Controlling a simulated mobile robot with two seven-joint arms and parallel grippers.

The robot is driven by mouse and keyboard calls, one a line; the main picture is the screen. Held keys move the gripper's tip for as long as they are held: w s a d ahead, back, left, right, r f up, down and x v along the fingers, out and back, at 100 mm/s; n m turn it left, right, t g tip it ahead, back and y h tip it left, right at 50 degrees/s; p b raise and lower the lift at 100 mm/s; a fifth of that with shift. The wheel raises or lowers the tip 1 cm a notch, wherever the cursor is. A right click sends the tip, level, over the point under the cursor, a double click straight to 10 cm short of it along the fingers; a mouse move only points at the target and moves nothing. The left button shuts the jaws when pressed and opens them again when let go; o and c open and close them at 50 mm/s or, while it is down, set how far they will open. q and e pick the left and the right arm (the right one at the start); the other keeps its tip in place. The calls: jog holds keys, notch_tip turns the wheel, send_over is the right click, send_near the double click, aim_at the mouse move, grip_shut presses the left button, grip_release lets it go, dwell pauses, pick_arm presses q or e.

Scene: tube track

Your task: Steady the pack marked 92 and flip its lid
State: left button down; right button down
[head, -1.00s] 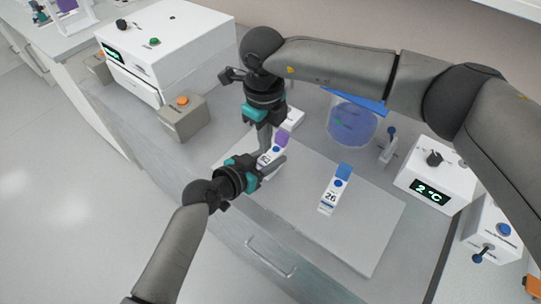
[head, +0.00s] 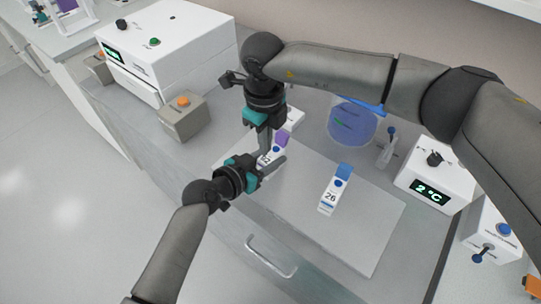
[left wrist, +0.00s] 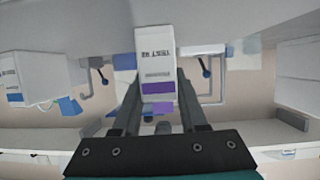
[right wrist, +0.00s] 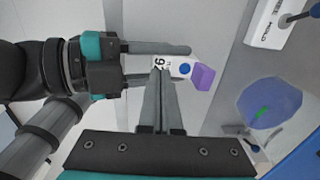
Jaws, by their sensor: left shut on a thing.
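The pack marked 92 (right wrist: 160,64) is a small white carton with a blue dot and a purple lid (right wrist: 203,77). In the head view the pack (head: 277,150) stands at the mat's left end, partly hidden by my grippers. My left gripper (head: 275,167) is shut on the pack, one finger along each side; the left wrist view shows the pack (left wrist: 156,62) between its fingers. My right gripper (right wrist: 160,75) is shut, with its fingertips together right at the pack's numbered face. I cannot tell whether they touch it or how far the lid is open.
A second pack marked 26 (head: 329,197) with a blue lid stands on the grey mat (head: 360,235). Behind are a translucent blue tub (head: 352,122) and a white box reading 2 °C (head: 436,180). A grey box with an orange button (head: 184,118) stands left. The mat's right part is clear.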

jog(key=shift+f, duration=1.4)
jog(key=shift+r, duration=2.8)
jog(key=shift+w, duration=0.1)
jog(key=w+d, duration=0.5)
jog(key=w, duration=0.2)
jog(key=shift+d, duration=0.35)
jog(key=shift+f, duration=0.15)
jog(key=shift+f, duration=1.8)
jog(key=shift+s, duration=0.1)
